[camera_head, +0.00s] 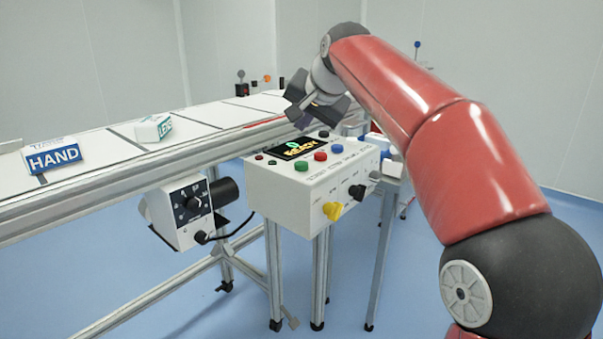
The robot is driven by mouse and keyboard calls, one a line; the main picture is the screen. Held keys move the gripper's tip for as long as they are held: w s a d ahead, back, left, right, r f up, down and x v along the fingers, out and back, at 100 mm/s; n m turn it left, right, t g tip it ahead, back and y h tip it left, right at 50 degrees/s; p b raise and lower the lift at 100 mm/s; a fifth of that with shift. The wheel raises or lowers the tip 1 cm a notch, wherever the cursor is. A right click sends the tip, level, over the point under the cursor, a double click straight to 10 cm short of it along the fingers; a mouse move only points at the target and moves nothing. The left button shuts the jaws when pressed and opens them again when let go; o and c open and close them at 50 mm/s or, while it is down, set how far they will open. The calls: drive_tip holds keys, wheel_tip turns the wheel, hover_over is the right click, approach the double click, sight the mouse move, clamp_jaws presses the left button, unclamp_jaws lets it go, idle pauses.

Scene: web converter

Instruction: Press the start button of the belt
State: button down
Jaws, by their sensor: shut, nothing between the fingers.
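The white control box (296,196) stands on metal legs beside the belt (205,117). Its sloped top has a dark display (299,147) with lit green and orange marks. Along the display's near edge are a green button (301,165), a red button (320,156) and a blue button (337,148). Their labels are too small to read, but the green one looks like the start button. My gripper (298,112) is shut and empty, above the far side of the box, up and apart from the green button. Its fingertips are partly hard to make out.
A yellow knob (332,211) and a black knob (357,191) stick out from the box's front. A white motor unit (182,213) with a dial hangs under the belt. Boxes marked HAND (54,158) and LENS (153,129) lie on the belt. The space before the box is clear.

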sight(303, 165)
wheel_tip(303, 165, down, 6)
drive_tip(key=b, duration=0.4)
drive_tip(key=shift+r, duration=0.15)
idle(1.7)
drive_tip(key=shift+f, duration=0.4)
